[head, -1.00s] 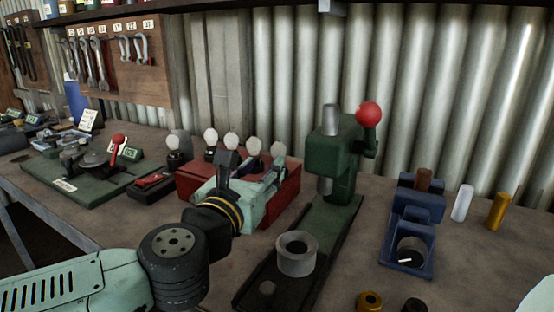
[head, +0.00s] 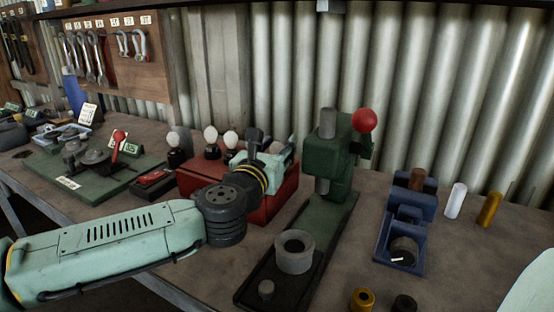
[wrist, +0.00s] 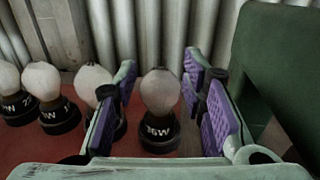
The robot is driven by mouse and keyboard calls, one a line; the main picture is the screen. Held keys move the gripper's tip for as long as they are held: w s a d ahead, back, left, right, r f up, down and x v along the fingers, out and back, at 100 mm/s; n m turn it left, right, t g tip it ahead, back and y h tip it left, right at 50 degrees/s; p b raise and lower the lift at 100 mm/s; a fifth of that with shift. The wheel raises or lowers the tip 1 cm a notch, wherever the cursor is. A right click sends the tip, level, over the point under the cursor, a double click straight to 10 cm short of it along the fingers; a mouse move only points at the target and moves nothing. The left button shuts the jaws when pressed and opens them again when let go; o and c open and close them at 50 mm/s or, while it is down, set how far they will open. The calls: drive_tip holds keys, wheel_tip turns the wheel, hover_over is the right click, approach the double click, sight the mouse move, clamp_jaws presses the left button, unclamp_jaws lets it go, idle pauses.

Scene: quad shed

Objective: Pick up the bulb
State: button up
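In the wrist view a frosted bulb (wrist: 160,92) stands upright in a black base (wrist: 158,133) whose label looks like 36W. My gripper (wrist: 163,100) is open, with purple-padded fingers on either side of this bulb and gaps between. Several similar bulbs stand to its left, the nearest one (wrist: 95,85) partly behind the left finger. In the head view my gripper (head: 268,152) is over the red box (head: 215,181) and hides the bulbs at its right end. Other bulbs (head: 210,134) show to its left.
A green press (head: 333,150) with a red ball handle stands close on the right, and its green body (wrist: 285,75) fills the wrist view's right side. A corrugated wall (head: 420,90) is behind. A blue fixture (head: 405,225) and small cylinders stand farther right.

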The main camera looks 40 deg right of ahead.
drive_tip(key=shift+c, duration=0.6)
clamp_jaws()
